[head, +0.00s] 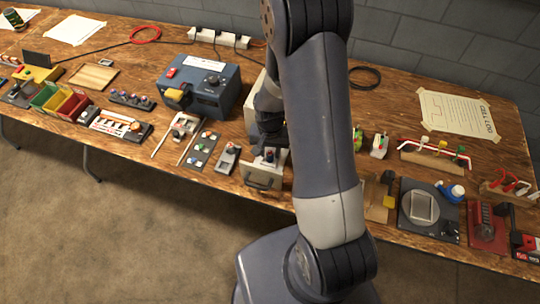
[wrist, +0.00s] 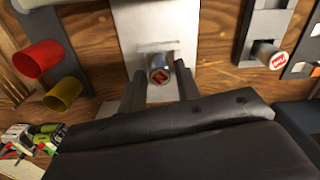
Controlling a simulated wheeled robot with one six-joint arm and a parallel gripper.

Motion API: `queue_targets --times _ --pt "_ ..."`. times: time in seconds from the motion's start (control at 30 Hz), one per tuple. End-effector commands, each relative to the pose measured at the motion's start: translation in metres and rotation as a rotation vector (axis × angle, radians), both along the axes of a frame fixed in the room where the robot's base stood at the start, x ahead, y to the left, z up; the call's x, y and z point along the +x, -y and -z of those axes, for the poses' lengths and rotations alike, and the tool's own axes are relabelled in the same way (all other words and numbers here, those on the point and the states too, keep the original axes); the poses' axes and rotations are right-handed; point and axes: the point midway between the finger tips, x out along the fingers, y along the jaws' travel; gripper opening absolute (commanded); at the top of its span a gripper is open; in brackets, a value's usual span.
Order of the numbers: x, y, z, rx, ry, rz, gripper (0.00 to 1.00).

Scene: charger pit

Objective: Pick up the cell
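The cell (wrist: 158,76) is a short metal cylinder with a red and white mark on its end. In the wrist view it juts from a pale grey plate (wrist: 142,28), between the two dark fingers of my gripper (wrist: 158,84). The fingers are apart, with a gap visible on each side of the cell, so my gripper is open. In the head view my arm hides most of my gripper, low over the middle of the bench by a grey box with a handle (head: 264,178). I cannot make out the cell for sure there.
A second metal cylinder with a red-marked end (wrist: 272,55) is at the right in the wrist view. Red (wrist: 38,58) and yellow (wrist: 64,94) cylinders are at the left. A blue box (head: 205,86) stands left of my arm; the wooden bench (head: 400,85) is crowded.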

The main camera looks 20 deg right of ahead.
Motion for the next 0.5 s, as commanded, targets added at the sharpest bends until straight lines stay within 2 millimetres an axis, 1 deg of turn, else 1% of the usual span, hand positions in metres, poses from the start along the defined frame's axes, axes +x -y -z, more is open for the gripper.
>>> queue_targets --times 0.03,0.07,0.37,0.5 --pt "0.0 0.0 -0.0001 0.0 0.0 0.0 0.27" --pt "0.0 0.0 -0.0001 0.0 0.0 0.0 0.25" --pt "0.0 0.0 -0.0002 0.0 0.0 0.0 0.0" --pt "0.0001 0.0 -0.0003 0.0 0.0 0.0 0.0"
